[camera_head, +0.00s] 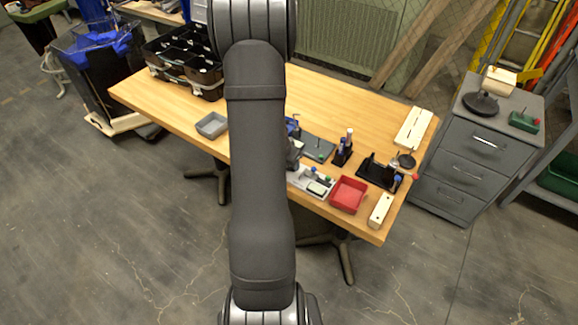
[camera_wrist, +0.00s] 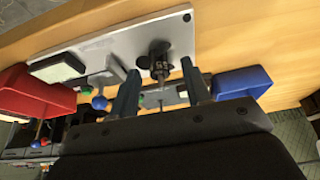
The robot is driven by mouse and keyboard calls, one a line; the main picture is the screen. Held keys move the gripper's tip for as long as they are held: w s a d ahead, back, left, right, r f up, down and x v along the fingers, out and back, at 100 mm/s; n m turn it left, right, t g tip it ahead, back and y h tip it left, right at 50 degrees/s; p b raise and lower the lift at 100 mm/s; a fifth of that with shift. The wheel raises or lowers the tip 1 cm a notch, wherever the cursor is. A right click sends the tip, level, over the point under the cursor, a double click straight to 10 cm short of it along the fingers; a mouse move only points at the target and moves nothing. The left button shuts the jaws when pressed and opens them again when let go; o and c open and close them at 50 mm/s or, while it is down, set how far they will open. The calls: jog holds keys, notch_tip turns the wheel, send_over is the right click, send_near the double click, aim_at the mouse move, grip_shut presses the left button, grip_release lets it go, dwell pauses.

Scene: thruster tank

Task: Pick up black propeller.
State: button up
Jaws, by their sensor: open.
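The black propeller (camera_wrist: 158,56) shows in the wrist view on a pale grey plate (camera_wrist: 110,45), near the plate's right end. My gripper (camera_wrist: 160,67) is open and empty, with one finger on each side of the propeller in the picture. I cannot tell whether the fingertips are level with it or short of it. In the head view my arm hides the propeller and most of my gripper. Part of the plate shows there to the right of my arm (camera_head: 304,180).
A red bin (camera_head: 348,195) stands right of the plate. In the wrist view a red bin (camera_wrist: 35,92) is at left and a blue bin (camera_wrist: 242,82) at right. A grey tray (camera_head: 211,125) and black case (camera_head: 185,60) stand left. The table's back middle (camera_head: 330,95) is clear.

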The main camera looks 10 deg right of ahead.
grip_shut()
jog(key=shift+r, duration=0.55)
notch_tip(320, 180, up, 3)
jog(key=shift+r, duration=0.2)
jog(key=s+d+r, duration=0.6)
jog(key=s+d, duration=0.2)
jog(key=shift+s+r, duration=0.2)
jog(key=shift+r, duration=0.05)
jog(key=shift+d, duration=0.15)
